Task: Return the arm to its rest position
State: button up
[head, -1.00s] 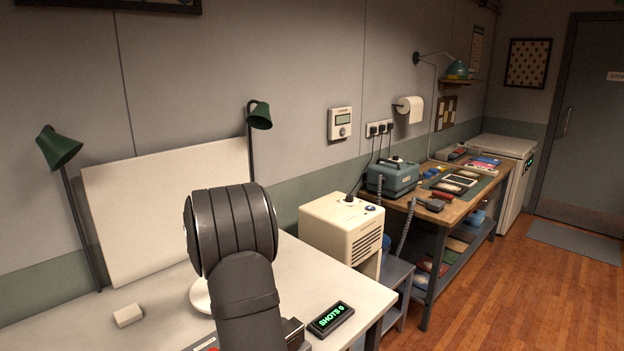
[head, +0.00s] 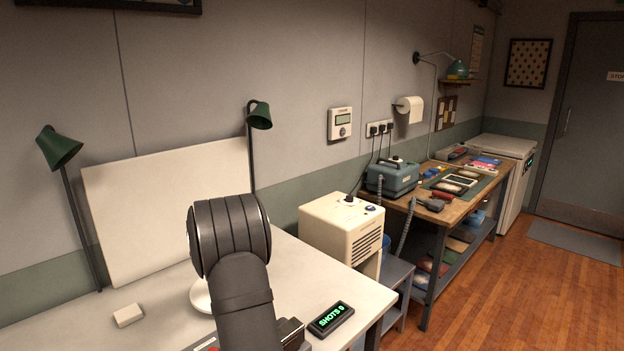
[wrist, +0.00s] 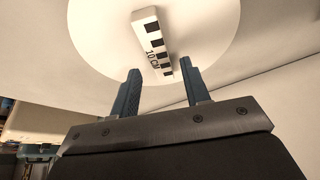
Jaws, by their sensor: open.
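My gripper (wrist: 163,92) shows in the wrist view with its two blue-grey fingers apart and nothing between them. Beyond the fingertips a white scale bar (wrist: 148,25) with black squares and "10 CM" lies on a round white disc (wrist: 95,40). The gap between fingers and bar is hard to judge. In the head view my arm rises over the white table (head: 290,270) and hides the gripper. Part of the white disc (head: 200,297) shows just left of my arm.
A white block (head: 128,315) and a "SHOTS 0" display (head: 331,319) stand on the table. A white backboard (head: 165,210) and two green lamps (head: 58,148) (head: 259,115) stand behind. A cream machine (head: 340,232) and a wooden workbench (head: 440,207) are to the right.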

notch_tip(320, 180, up, 2)
jog(key=shift+r, duration=0.1)
jog(key=s+d+r, duration=0.2)
jog(key=d+r, duration=0.5)
jog(key=d, duration=0.5)
jog(key=shift+m+h, duration=0.3)
jog(key=shift+m, duration=0.3)
jog(key=a+f, duration=0.3)
jog(key=a, duration=0.6)
jog(key=w+a+f, duration=0.1)
jog(key=a+f, duration=0.3)
jog(key=a, duration=0.6)
jog(key=a+f, duration=0.3)
jog(key=a, duration=0.7)
jog(key=shift+w+a+f, duration=0.15)
jog(key=shift+w+f, duration=0.1)
jog(key=shift+w, duration=0.05)
jog(key=shift+a+f, duration=0.25)
jog(key=shift+f, duration=0.25)
jog(key=shift+a+f, duration=0.2)
jog(key=shift+f, duration=0.85)
